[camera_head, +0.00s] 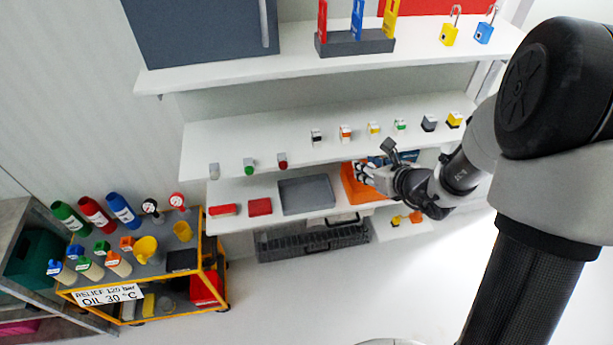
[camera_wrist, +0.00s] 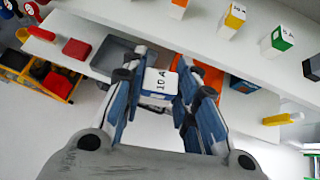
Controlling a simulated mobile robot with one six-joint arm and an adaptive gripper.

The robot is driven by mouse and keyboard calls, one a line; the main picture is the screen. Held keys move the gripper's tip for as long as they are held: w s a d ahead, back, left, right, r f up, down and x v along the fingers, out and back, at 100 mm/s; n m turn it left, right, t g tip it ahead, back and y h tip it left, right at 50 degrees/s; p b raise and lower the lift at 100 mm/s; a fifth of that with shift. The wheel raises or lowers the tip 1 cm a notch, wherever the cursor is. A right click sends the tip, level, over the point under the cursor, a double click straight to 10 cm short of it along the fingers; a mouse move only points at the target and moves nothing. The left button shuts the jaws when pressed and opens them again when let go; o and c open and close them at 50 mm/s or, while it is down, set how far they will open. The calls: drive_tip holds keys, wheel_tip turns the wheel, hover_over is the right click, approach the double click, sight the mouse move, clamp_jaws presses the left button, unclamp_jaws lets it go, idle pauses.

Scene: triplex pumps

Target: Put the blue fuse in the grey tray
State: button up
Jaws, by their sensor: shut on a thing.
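My gripper (camera_wrist: 158,90) is shut on the blue fuse (camera_wrist: 160,82), whose white face marked "10 A" shows between the fingers in the wrist view. In the head view my gripper (camera_head: 366,172) is in front of the orange bin (camera_head: 352,188), and the fuse is too small to make out. The grey tray (camera_head: 307,194) lies on the lower shelf, left of the orange bin and of my gripper. It looks empty. The tray (camera_wrist: 108,57) also shows in the wrist view, beyond and left of the fingers.
A red box (camera_head: 260,207) lies left of the tray. Several small relays and lamps stand on the shelf above (camera_head: 290,150). A yellow trolley (camera_head: 150,262) with bottles stands at lower left. A dark crate (camera_head: 300,241) sits below the tray shelf.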

wheel_tip(320, 180, down, 8)
drive_tip(key=w+a+n, duration=0.1)
drive_tip(key=w+a, duration=0.1)
drive_tip(key=n+y+b, duration=0.2)
hover_over(306, 196)
drive_tip(key=shift+g, duration=0.4)
wheel_tip(306, 196, down, 16)
drive_tip(key=shift+f+m+b, duration=0.3)
drive_tip(key=shift+f+b, duration=0.25)
drive_tip(key=shift+f, duration=1.1)
drive_tip(key=shift+f, duration=0.2)
drive_tip(key=o, duration=1.1)
drive_tip(key=shift+c, duration=0.2)
